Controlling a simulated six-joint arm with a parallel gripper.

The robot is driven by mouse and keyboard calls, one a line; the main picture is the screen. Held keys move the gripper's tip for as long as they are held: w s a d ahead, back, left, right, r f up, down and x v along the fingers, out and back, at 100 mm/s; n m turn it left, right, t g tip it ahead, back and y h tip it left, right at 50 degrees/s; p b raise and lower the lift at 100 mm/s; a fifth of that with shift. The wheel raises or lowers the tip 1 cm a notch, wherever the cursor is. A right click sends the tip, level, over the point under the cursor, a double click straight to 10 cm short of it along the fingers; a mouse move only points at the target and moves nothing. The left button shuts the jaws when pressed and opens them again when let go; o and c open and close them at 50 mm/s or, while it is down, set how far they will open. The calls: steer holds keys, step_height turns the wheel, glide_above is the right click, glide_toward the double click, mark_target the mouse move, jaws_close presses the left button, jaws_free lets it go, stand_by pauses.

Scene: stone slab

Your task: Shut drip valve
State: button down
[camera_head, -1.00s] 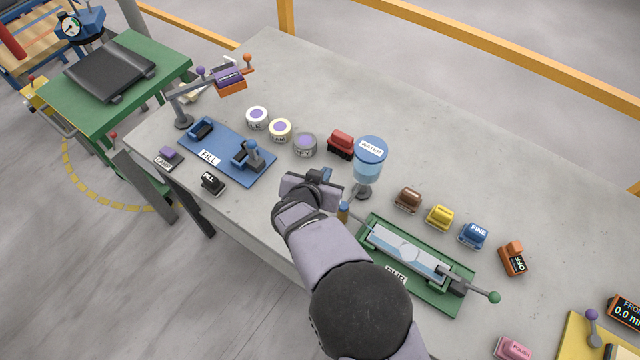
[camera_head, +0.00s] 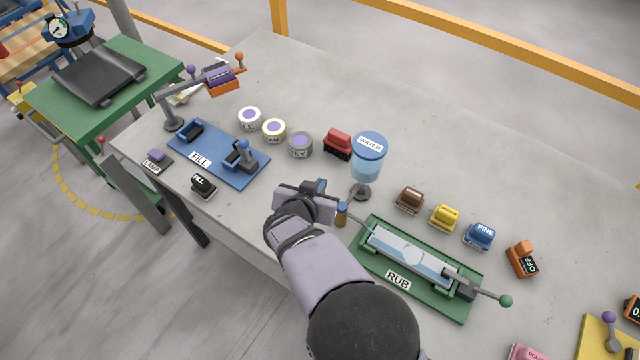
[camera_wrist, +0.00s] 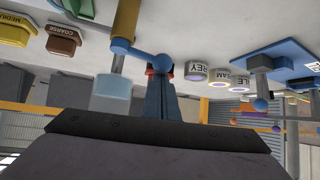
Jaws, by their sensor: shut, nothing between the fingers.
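The water tank (camera_head: 366,168), a blue-topped clear vessel labelled WATER, stands on a grey foot behind the RUB station. A tan post with a blue cap (camera_head: 341,214) stands in front of it. In the wrist view, which looks inverted, the tan post (camera_wrist: 127,22) carries a blue arm (camera_wrist: 143,53) ending in a round knob. I take this arm to be the drip valve handle. My gripper (camera_head: 321,187) is shut and empty, left of the post. In the wrist view its dark blue fingers (camera_wrist: 161,84) overlap the knob; I cannot tell whether they touch it.
The green RUB tray (camera_head: 398,281) lies right of my arm. Brown (camera_head: 409,199), yellow (camera_head: 444,217) and blue blocks (camera_head: 479,236) line up behind it. A red block (camera_head: 338,143) sits left of the tank.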

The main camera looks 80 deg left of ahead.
steer(key=shift+a+r+n+g+y+b, duration=0.15)
steer(key=shift+n+g+y+b, duration=0.15)
steer(key=shift+n+g+b, duration=0.65)
